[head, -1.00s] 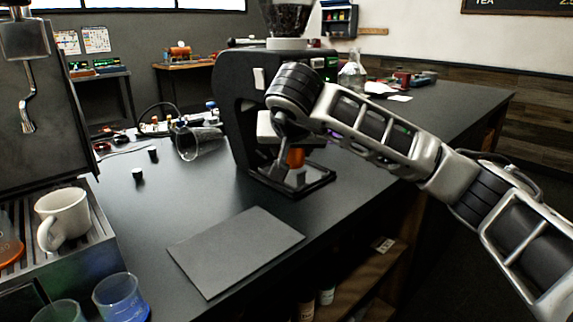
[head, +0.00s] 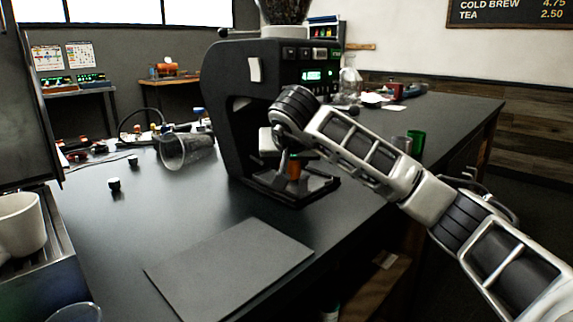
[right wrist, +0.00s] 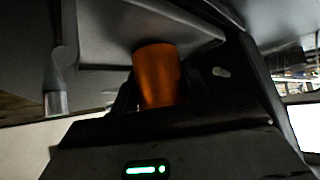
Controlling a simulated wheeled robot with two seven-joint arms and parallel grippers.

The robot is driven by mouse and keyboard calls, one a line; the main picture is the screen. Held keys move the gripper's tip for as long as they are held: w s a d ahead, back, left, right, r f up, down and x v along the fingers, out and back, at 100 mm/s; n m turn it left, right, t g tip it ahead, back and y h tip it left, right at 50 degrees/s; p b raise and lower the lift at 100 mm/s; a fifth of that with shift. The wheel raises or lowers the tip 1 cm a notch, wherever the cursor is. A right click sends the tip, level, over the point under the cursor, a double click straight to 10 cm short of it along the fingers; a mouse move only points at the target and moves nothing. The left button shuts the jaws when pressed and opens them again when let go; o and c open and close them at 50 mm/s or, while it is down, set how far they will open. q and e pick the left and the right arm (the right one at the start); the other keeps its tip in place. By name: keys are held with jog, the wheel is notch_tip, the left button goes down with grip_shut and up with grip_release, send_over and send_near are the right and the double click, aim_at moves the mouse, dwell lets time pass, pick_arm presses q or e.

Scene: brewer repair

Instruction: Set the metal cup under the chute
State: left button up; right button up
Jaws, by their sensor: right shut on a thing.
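The orange cup (head: 294,168), which I take for the metal cup, is at the front of the black grinder (head: 228,95), just over or on its base tray (head: 318,187). My right gripper (head: 288,150) reaches in from the right and is shut on the cup; its fingertips are mostly hidden. The cup also shows in the right wrist view (right wrist: 158,75), beyond the dark gripper body. The chute is hard to make out behind my wrist; I cannot tell whether the cup is directly below it. My left gripper is not in view.
A grey mat (head: 230,270) lies on the counter in front. A clear tipped vessel (head: 185,152) and small black knobs (head: 114,184) are left of the grinder. A white mug (head: 20,225) stands far left.

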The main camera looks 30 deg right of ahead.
jog(key=shift+f, duration=0.15)
jog(key=o, duration=0.8)
jog(key=shift+s+a+r, duration=0.1)
jog(key=shift+s+r, duration=0.1)
jog(key=shift+r, duration=0.25)
jog(key=v, duration=0.5)
jog(key=shift+s+f, duration=0.1)
jog(key=s+a, duration=0.1)
jog(key=s, duration=0.2)
jog(key=s+a, duration=0.2)
jog(key=s, duration=0.1)
jog(key=s+a, duration=0.1)
jog(key=s, duration=0.2)
jog(key=shift+s+a, duration=0.2)
jog(key=shift+s, duration=0.05)
jog(key=shift+s+a+f, duration=0.15)
jog(key=shift+s+a, duration=0.05)
jog(key=shift+s, duration=0.3)
